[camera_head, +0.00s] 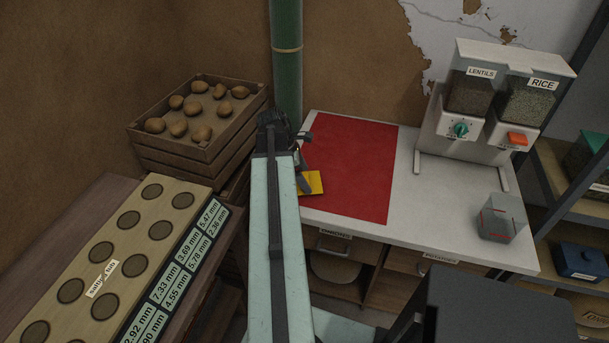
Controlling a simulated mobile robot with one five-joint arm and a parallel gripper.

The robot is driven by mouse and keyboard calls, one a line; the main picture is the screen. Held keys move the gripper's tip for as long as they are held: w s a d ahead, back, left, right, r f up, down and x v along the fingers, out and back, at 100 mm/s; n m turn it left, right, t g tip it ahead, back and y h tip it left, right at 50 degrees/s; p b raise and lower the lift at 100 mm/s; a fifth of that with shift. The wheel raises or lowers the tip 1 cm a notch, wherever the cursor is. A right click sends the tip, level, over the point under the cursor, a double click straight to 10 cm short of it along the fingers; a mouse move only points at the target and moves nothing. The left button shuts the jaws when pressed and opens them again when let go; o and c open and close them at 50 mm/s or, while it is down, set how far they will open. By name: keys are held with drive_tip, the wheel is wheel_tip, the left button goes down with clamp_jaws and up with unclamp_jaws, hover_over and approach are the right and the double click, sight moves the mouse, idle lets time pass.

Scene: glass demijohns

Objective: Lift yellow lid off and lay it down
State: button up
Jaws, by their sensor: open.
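The yellow lid (314,182) is a flat square that lies at the left edge of the red mat on the white worktop, partly hidden by my gripper. A small dark mark shows on it. My gripper (305,161) is open at the end of my pale arm, with its lower finger over or against the lid; I cannot tell whether they touch. A grey see-through box (501,218) with red marks stands on the worktop's right front part, well apart from the lid, with no yellow on it.
The red mat (353,165) is otherwise bare. A lentils and rice dispenser (493,105) stands at the back right of the white worktop (425,205). A potato crate (190,150), a green pipe (287,60) and a sample board (120,255) are on the left.

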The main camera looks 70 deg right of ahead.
drive_tip(key=p+v, duration=0.7)
drive_tip(key=shift+r, duration=0.35)
drive_tip(key=shift+w, duration=0.1)
